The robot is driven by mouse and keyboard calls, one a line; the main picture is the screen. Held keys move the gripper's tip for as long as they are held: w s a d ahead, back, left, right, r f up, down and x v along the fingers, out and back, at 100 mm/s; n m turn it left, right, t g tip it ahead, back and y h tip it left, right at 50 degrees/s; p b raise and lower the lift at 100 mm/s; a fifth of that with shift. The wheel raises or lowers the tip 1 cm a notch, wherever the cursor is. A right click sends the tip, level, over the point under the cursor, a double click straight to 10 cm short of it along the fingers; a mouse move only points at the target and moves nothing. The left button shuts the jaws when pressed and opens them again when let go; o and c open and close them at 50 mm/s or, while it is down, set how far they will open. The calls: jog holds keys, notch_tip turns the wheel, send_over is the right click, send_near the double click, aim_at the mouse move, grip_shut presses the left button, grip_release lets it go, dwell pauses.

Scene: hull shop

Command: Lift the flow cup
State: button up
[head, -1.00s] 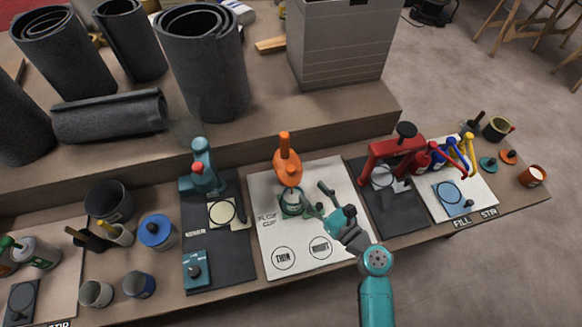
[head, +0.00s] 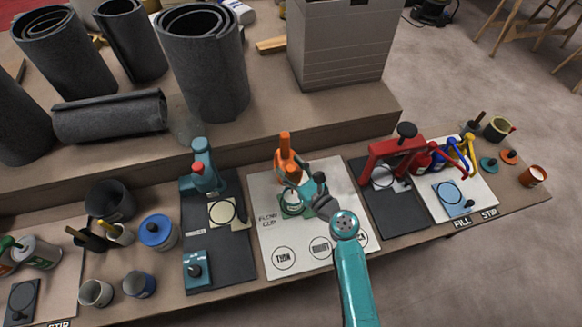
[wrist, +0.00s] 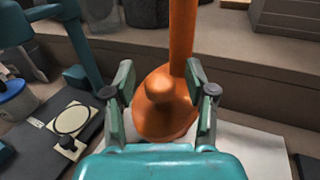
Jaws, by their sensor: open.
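The flow cup (head: 285,163) is orange, with an upright handle and a rounded body, on the white mat marked "FLOW CUP" (head: 267,237). A pale round vessel on a green base (head: 292,205) shows just below it, partly hidden by my gripper. My gripper (head: 301,183) is at the cup's right front side in the head view. In the wrist view the orange cup (wrist: 162,100) stands between the two open fingers of my gripper (wrist: 159,85), its handle rising past the right finger. I cannot tell whether a finger touches it.
A teal device (head: 202,170) stands on a dark mat to the left. A red press-like stand (head: 392,160) is to the right. The raised step (head: 250,135) runs behind. The mat's front has printed circles and is clear of objects.

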grip_shut()
notch_tip(320, 180, up, 12)
jog(key=shift+f, duration=0.25)
dwell(0.3)
grip_release()
jog(key=shift+s+d+f, duration=0.1)
jog(key=v, duration=1.1)
jog(key=shift+s+d, duration=0.25)
jog(key=shift+s, duration=0.05)
